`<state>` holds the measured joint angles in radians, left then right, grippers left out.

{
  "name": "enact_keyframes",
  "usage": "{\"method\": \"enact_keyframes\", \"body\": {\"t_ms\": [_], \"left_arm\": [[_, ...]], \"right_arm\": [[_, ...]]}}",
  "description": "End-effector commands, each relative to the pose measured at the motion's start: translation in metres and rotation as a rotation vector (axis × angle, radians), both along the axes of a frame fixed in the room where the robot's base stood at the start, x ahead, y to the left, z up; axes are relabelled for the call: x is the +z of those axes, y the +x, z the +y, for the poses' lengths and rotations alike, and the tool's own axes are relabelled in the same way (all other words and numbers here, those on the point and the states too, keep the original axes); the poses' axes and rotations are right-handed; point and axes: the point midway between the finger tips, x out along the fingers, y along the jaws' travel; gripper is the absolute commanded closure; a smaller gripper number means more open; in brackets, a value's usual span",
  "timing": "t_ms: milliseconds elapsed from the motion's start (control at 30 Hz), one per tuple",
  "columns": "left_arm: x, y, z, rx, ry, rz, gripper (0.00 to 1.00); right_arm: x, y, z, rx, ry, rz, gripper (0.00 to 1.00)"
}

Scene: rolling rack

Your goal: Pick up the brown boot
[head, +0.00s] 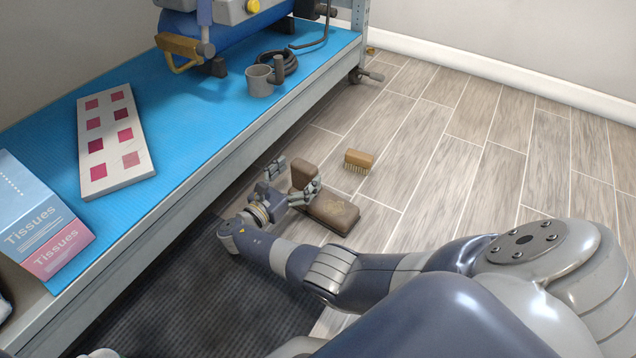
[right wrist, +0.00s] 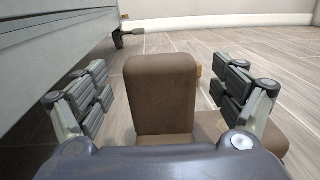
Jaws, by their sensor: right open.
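The brown boot (head: 334,211) is on the wood-look floor beside the rack. Its shaft rises at the left and its foot part extends to the lower right. My right gripper (head: 291,180) is low at the boot, with its fingers apart on either side of the shaft. In the right wrist view the boot's shaft (right wrist: 162,92) stands between the two open fingers, with a gap on each side. The foot part shows partly behind the right finger. My own gripper body hides the boot's lower part there. My left gripper is not in view.
A wooden brush (head: 359,160) lies on the floor just beyond the boot. The rolling rack's blue shelf (head: 190,115) runs along the left, holding a tissue box (head: 38,215), a swatch board (head: 112,140) and a grey mug (head: 260,82). Open floor (head: 450,170) lies to the right.

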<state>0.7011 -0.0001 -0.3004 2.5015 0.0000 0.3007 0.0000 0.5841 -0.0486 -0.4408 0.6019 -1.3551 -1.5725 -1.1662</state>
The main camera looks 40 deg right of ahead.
Motion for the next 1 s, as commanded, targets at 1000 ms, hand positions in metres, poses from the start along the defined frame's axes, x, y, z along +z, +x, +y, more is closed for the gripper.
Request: {"method": "enact_keyframes", "body": {"t_ms": [1000], "left_arm": [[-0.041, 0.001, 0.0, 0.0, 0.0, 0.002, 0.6]], "right_arm": [[0.0, 0.021, -0.064, 0.002, 0.003, 0.0, 0.32]]}}
